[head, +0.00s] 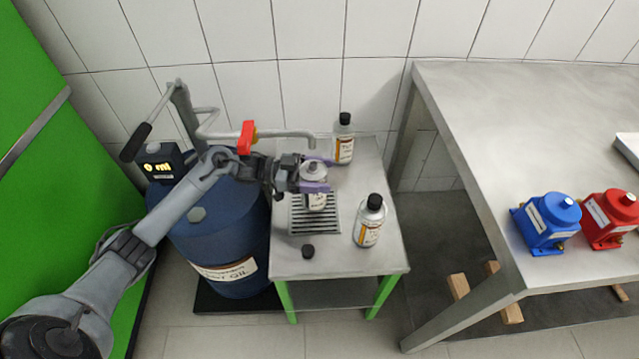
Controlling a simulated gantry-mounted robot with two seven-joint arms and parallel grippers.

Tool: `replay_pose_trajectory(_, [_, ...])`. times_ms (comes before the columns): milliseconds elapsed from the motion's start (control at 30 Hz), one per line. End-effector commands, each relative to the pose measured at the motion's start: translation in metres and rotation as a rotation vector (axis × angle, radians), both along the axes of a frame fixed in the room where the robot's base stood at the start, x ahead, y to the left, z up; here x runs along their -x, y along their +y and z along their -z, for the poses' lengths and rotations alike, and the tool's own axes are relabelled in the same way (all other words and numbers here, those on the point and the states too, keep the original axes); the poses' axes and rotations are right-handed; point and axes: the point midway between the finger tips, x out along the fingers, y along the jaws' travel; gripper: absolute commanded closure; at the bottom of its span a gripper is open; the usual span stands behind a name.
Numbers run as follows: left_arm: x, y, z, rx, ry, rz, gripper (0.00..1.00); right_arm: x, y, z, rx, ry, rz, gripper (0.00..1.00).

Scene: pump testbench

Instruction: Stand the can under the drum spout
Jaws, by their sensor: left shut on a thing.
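My left gripper (315,175) is shut on a grey-white can (314,172) with a label and no black cap. The can is upright over the slotted drip grate (325,228) on the small steel table. I cannot tell whether its base touches the grate. The blue drum (222,230) stands left of the table. Its grey spout (290,134) reaches right over the table, and its bent-down tip shows just above the can in the picture. I cannot tell if the tip lines up with the can's mouth. My right gripper is not in view.
Two capped cans stand on the small table, one at the back (343,140) and one at the right (369,222). A loose black cap (308,251) lies near the front. A red valve handle (247,137) sits on the spout pipe. A blue pump (547,222) and red pump (609,217) stand on the large bench.

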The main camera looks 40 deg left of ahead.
Motion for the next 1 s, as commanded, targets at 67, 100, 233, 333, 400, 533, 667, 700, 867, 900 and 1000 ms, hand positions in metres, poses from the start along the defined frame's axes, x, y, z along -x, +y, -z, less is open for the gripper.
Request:
replay_pose_trajectory(67, [0.0, 0.002, 0.02, 0.0, 0.004, -0.003, 1.0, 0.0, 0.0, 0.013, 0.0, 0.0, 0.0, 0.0])
replay_pose_trajectory(100, [0.0, 0.001, 0.025, 0.0, 0.004, -0.002, 1.0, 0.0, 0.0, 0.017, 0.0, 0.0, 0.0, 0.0])
replay_pose_trajectory(233, [0.0, 0.002, 0.033, 0.0, 0.002, -0.002, 1.0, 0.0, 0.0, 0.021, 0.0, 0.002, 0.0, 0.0])
replay_pose_trajectory(333, [0.0, 0.002, 0.032, 0.0, 0.002, -0.002, 1.0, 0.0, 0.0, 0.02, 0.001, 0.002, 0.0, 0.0])
replay_pose_trajectory(400, [0.001, 0.002, 0.031, 0.0, 0.002, -0.002, 1.0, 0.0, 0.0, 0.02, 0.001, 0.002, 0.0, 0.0])
replay_pose_trajectory(533, [0.001, 0.002, 0.032, 0.0, 0.002, -0.002, 1.0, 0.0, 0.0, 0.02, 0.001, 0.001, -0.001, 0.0])
replay_pose_trajectory(667, [0.001, 0.002, 0.037, -0.001, 0.006, -0.002, 0.21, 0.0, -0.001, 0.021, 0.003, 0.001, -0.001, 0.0])
replay_pose_trajectory(700, [0.001, 0.002, 0.036, -0.001, 0.006, -0.002, 0.15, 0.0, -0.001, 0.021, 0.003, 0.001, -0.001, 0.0])
replay_pose_trajectory(867, [0.001, 0.002, 0.036, -0.001, 0.006, -0.002, 0.0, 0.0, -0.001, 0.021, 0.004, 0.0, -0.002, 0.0])
replay_pose_trajectory(900, [0.001, 0.002, 0.036, -0.001, 0.006, -0.002, 0.0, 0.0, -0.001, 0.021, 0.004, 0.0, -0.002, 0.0])
replay_pose_trajectory(1000, [0.001, 0.002, 0.036, -0.001, 0.006, -0.002, 0.0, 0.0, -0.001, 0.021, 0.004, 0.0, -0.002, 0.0])
